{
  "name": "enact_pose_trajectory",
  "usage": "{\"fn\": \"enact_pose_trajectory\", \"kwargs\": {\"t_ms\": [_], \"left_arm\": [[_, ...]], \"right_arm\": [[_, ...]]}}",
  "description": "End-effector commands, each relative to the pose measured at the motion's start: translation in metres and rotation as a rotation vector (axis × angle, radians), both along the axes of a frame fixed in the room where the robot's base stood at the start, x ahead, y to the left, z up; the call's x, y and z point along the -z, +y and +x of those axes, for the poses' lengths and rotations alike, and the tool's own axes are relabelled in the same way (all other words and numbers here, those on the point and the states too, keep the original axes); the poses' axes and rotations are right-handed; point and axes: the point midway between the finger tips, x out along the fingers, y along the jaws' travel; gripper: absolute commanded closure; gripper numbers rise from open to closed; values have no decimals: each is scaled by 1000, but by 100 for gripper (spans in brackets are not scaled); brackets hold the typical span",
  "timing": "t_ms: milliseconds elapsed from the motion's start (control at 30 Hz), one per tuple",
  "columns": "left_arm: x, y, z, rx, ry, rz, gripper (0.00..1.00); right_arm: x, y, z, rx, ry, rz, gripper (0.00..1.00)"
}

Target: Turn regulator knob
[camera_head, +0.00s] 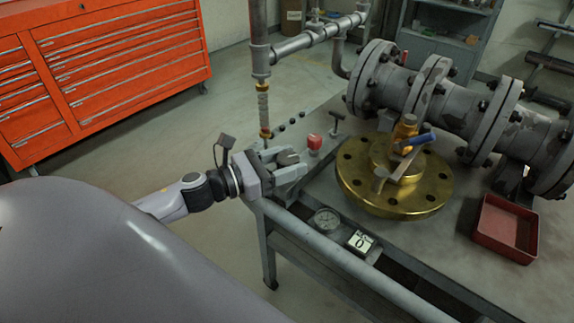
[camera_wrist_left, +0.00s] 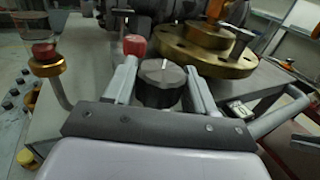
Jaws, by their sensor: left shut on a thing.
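The regulator knob (camera_wrist_left: 160,82) is dark grey and round, with a white pointer line on its top. In the left wrist view it sits between the two fingers of my left gripper (camera_wrist_left: 161,88). The fingers lie along its left and right sides, and the gripper is shut on it. In the head view my left gripper (camera_head: 287,168) reaches in from the left at the near left corner of the workbench, and the knob (camera_head: 287,157) shows only partly between the fingers. My right gripper is not in view.
A brass flange (camera_head: 435,189) with a blue-handled valve is on the workbench. A red tray (camera_head: 505,229) lies at right.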

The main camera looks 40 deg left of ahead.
Motion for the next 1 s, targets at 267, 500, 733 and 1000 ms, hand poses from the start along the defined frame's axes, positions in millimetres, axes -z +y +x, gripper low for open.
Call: {"fn": "enact_pose_trajectory", "kwargs": {"t_ms": [267,500,733,1000], "left_arm": [[8,2,2,249,-5,4,75],[8,2,3,441,-7,2,75],[5,2,3,596,-8,-1,75],[2,2,3,723,-6,-4,75]], "right_arm": [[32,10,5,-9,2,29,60],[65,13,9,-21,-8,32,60],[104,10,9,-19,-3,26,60],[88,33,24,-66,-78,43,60]]}}
